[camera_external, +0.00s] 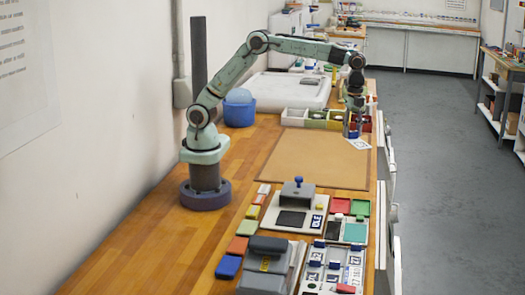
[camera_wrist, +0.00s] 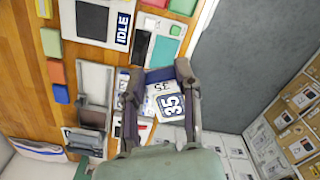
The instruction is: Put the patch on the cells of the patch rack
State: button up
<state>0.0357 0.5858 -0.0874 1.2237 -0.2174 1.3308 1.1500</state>
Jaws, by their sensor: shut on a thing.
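My gripper (camera_external: 352,132) is shut on a white patch (camera_external: 358,144) and holds it over the far right edge of the brown mat. In the wrist view the patch (camera_wrist: 168,104) shows a dark blue 35, and a blue piece sits between the fingertips (camera_wrist: 159,75). A light rack with numbered patches in cells (camera_external: 331,266) is at the near right of the table, well away from my gripper. In the wrist view the rack is partly hidden behind my fingers and the patch. I cannot tell which cells are empty.
Divided bins (camera_external: 315,120) lie beyond the mat. The brown mat (camera_external: 310,165) is clear. The table's right edge drops to the floor.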

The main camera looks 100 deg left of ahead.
jog(key=w+d+f+m, duration=0.3)
jog(key=d+f+m, duration=0.1)
jog(key=d+f, duration=0.55)
jog(key=m, duration=0.2)
send_near(338, 247)
jog(key=a, duration=0.1)
jog(key=shift+f, duration=3.2)
jog(key=shift+f, duration=0.35)
jog(key=o, duration=0.9)
